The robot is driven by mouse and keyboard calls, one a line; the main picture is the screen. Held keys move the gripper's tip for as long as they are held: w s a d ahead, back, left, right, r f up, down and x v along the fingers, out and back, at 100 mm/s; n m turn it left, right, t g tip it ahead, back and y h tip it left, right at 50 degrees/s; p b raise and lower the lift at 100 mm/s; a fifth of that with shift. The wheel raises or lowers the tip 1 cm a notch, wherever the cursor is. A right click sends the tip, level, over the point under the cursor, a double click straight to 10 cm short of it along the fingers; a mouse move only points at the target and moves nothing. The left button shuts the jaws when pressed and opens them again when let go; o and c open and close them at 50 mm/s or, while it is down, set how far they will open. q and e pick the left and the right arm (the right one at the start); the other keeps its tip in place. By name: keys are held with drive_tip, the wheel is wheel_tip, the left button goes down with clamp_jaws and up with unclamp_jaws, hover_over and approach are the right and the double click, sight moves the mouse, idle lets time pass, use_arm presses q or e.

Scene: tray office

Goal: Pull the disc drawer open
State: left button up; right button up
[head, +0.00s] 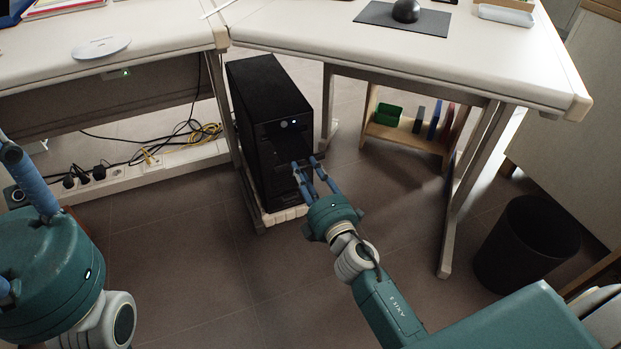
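A black computer tower (262,98) stands upright on a low pale base on the floor, under the desks. A small light shows on its front panel. I cannot make out the disc drawer clearly; the dark front and my fingers make it hard to see. I cannot tell whether the fingertips touch the front. My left gripper (45,255) is at the left edge, away from the tower, its fingers partly cut off by the frame.
White desks (290,30) overhang the tower, with a desk leg (470,185) to the right. Cables (190,132) and a power strip lie at left. A low wooden shelf (405,138) and a black bin (527,245) stand at right. The floor before the tower is clear.

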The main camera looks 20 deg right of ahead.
drive_tip(key=s, duration=1.2)
drive_tip(key=shift+d, duration=0.2)
drive_tip(key=shift+w, duration=0.1)
